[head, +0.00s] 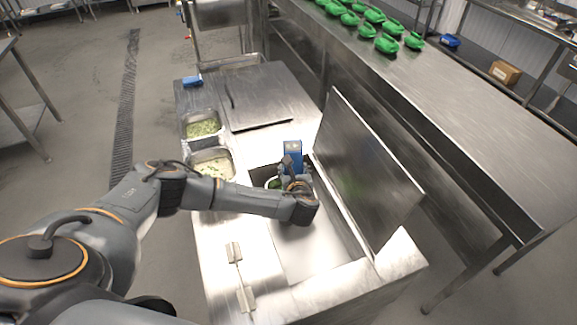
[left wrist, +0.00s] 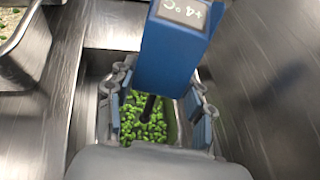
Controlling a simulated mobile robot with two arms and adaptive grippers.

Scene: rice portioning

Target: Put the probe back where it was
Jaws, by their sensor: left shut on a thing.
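The probe is a blue box with a small display and a dark stem; it shows upright in the head view (head: 291,148) and large in the left wrist view (left wrist: 170,50). My left gripper (head: 291,180) is shut on it, with its fingers at both sides of the probe in the left wrist view (left wrist: 158,105). The probe is over the open well of the steel counter. Its stem points down toward a container of green pieces (left wrist: 145,122); whether the tip touches them I cannot tell. My right gripper is not in view.
A raised steel lid (head: 365,170) stands right of the well. Two food pans (head: 203,115) (head: 212,152) are at the counter's left edge. A small blue object (head: 193,81) lies behind them. A metal utensil (head: 240,275) lies in front. Green items (head: 386,43) stand on another table.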

